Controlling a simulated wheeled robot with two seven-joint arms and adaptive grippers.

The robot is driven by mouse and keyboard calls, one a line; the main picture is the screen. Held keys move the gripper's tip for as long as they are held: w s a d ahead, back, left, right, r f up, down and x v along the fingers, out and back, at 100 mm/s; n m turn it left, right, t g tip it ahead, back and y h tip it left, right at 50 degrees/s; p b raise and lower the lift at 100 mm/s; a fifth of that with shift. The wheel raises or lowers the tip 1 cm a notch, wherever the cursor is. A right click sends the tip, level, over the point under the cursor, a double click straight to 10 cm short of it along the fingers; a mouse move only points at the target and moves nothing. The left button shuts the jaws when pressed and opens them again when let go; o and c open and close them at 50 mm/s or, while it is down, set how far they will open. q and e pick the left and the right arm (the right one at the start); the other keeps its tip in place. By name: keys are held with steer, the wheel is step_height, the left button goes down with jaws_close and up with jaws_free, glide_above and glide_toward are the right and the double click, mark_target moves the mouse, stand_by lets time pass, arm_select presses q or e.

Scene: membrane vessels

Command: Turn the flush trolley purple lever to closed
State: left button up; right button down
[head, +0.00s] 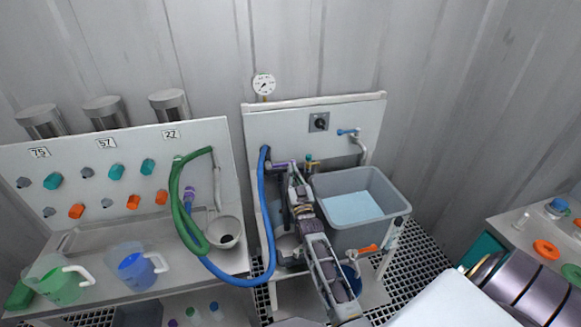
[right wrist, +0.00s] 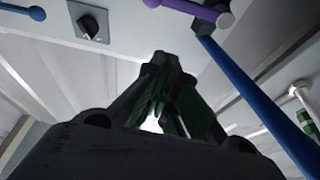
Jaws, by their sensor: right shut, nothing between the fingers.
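The purple lever (head: 281,164) sits on the flush trolley, just right of the top of the blue hose (head: 267,200), and is partly covered by my right arm. In the right wrist view the purple lever (right wrist: 203,10) crosses the top edge, beyond and to the right of the fingertips. My right gripper (head: 293,172) is shut and empty, close beside the lever in the head view. In the right wrist view its fingers (right wrist: 165,80) are together; I cannot tell whether they touch the lever. The trolley's white back panel (head: 285,120) stands behind. My left gripper is not in view.
A grey basin (head: 377,207) is right of my arm, with a blue-handled tap (head: 347,132) above. A black knob (head: 319,122) is on the panel. An orange lever (head: 367,248) sits below the basin. A green hose (head: 177,200) and jugs (head: 138,268) are left.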

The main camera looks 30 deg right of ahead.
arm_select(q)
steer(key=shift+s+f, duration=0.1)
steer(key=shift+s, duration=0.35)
arm_select(e)
steer(key=shift+v, duration=1.15)
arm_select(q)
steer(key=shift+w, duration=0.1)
